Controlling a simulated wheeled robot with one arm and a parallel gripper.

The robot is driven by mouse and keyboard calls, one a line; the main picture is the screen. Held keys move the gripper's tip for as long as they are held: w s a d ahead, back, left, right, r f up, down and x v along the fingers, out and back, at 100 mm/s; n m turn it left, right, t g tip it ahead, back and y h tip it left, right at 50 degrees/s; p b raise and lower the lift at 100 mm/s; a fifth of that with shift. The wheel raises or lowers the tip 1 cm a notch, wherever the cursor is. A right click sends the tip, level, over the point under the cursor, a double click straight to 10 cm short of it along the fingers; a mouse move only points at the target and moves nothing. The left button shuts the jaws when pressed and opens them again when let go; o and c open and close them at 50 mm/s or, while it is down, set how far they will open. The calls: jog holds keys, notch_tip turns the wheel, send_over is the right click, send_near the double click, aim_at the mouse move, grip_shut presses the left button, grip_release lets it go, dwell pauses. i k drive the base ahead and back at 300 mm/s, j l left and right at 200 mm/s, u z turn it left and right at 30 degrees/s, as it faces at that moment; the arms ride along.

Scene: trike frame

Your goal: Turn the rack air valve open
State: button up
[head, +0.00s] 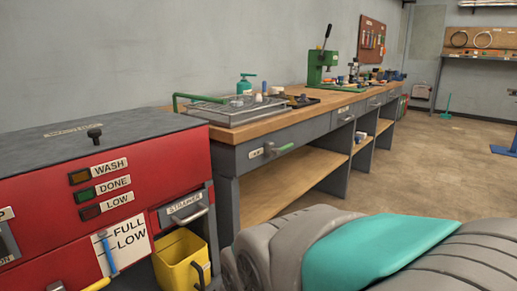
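The lever points to the right and tilts slightly upward. A small white label (255,153) is beside it, too small to read surely, so I cannot tell for certain that this is the rack air valve. My grey and teal arm fills the bottom right of the head view, and my gripper does not show.
A red washer cabinet (180,157) with a yellow bucket (180,262) stands at the left, close to the workbench (262,134). A tray with a green rail (225,109) and a green press (315,68) are on the bench top. Open floor (425,165) lies to the right.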

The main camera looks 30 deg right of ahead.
aim_at(277, 151)
jog(key=z, duration=0.95)
